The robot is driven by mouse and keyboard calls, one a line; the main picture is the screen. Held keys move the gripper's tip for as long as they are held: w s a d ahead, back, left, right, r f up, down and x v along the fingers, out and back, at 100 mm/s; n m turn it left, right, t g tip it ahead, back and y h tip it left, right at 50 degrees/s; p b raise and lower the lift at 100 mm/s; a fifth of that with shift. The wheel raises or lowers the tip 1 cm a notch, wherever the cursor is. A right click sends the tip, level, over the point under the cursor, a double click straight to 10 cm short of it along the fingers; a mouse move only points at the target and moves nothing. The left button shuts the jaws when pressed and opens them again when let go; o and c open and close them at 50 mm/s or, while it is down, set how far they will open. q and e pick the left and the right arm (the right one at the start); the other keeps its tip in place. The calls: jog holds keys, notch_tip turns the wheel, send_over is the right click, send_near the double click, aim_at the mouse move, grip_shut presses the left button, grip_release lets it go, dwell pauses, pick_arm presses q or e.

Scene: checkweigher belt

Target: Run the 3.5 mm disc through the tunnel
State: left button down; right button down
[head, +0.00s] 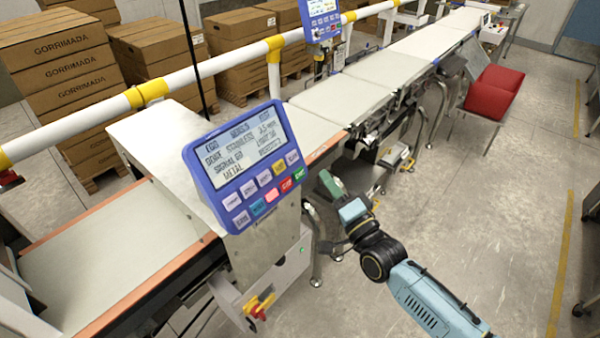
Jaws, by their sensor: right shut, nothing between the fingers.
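The metal detector tunnel is a grey steel housing (150,140) over the belt at the left. Its blue control panel (245,165) has a lit screen whose small text seems to include "STAINLESS", "3.5 mm", "SIGNAL" and "METAL". The 3.5 mm disc cannot be made out anywhere. My right gripper (343,198) is shut and empty, right of the panel and beside the conveyor frame; its fingertips are hard to make out. My left gripper is out of view.
A pale belt (110,240) with orange edges lies left of the tunnel. More belts (345,100) run away to the upper right. A white-yellow rail (205,72) runs behind, before stacked cartons (60,65). A red chair (490,90) stands right; the right floor is mostly clear.

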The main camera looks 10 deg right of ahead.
jog(key=s+d+r+p, duration=0.1)
jog(key=s+d+p, duration=0.1)
jog(key=s+d+r+p, duration=0.1)
jog(key=s, duration=0.1)
jog(key=shift+s+d+r+p, duration=0.1)
jog(key=shift+r+p, duration=0.25)
jog(key=shift+p, duration=0.05)
jog(key=shift+f, duration=0.1)
dwell(0.8)
jog(key=s+d+f+n+g+h+b, duration=0.2)
jog(key=s+f+g+b, duration=0.15)
jog(key=f, duration=0.95)
jog(key=s+d+f+n+g+h+b, duration=0.15)
jog(key=s+f, duration=0.25)
jog(key=f, duration=1)
jog(key=s+d+f+n+g+h+b, duration=0.2)
jog(key=s+f+g+b, duration=0.15)
jog(key=f, duration=0.95)
jog(key=s+f+n+g+b, duration=0.2)
jog(key=s+f, duration=0.5)
jog(key=s, duration=0.4)
jog(key=s+f+n+g+h+b, duration=0.1)
jog(key=s+f+n+g+b, duration=0.1)
jog(key=s+f+g, duration=0.3)
jog(key=s+f+n+g+b, duration=0.2)
jog(key=s+f, duration=0.9)
jog(key=s, duration=0.6)
jog(key=shift+a+f+g+h, duration=0.2)
jog(key=shift+g+h, duration=0.15)
jog(key=shift+g, duration=0.3)
